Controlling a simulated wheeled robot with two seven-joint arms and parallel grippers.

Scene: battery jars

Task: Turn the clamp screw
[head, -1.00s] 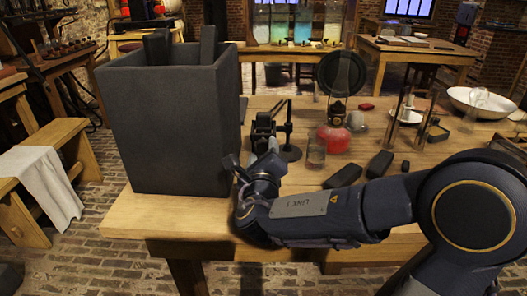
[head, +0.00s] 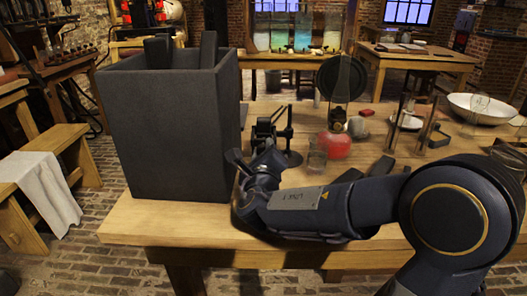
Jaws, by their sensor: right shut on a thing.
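A tall dark grey battery jar (head: 165,135) stands at the table's front left, with dark plates (head: 207,48) sticking up from its open top. My right gripper (head: 237,160) is low beside the jar's right wall, near the table's front edge. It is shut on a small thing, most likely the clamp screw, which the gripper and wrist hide. A black metal stand (head: 271,130) is just behind my right wrist. My left gripper is not in view.
A red-based glass lamp (head: 335,145) and a clear glass (head: 317,155) stand right of the black stand. A white bowl (head: 484,108) is at the far right of the wooden table (head: 170,222). My right forearm crosses the table's front.

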